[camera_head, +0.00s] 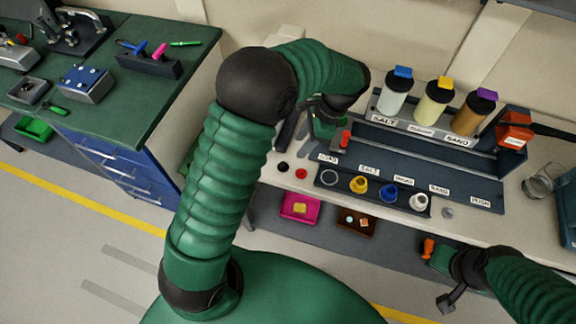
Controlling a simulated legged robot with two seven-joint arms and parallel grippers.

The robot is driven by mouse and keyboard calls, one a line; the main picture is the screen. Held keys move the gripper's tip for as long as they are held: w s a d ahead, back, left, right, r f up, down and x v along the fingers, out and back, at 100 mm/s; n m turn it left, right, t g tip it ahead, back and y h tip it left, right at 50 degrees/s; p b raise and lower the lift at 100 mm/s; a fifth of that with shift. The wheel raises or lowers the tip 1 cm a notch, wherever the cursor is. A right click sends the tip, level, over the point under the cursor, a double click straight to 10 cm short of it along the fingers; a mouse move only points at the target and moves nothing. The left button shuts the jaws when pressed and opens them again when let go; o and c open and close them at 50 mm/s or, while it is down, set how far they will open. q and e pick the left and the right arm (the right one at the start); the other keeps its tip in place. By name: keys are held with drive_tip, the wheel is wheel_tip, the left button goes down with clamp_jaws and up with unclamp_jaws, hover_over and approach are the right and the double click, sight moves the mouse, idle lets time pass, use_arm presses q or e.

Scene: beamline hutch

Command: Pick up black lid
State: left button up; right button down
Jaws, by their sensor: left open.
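A small round black lid (283,167) lies flat on the pale bench top, near its front left edge, just left of a similar red disc (300,174). My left gripper (334,130) hangs over the bench behind and to the right of the black lid, apart from it. It is open, with nothing seen in it; its arm partly hides the bench's left end. My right gripper (432,252) is low at the bench's front edge on the right, far from the lid. Its jaws are too unclear to tell their state.
A labelled rack (340,178) with several small containers stands right of the discs. Behind it, three capped bottles (437,103) stand on a shelf. A glass beaker (543,180) is at the right. Pink (300,208) and brown (356,222) trays sit below the front edge.

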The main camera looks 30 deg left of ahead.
sight(284, 164)
use_arm(q)
drive_tip(key=x, duration=1.1)
drive_tip(key=shift+a+f+p, duration=0.2)
drive_tip(key=shift+a+p, duration=0.15)
drive_tip(key=shift+a, duration=0.05)
drive_tip(key=shift+r, duration=0.1)
clamp_jaws()
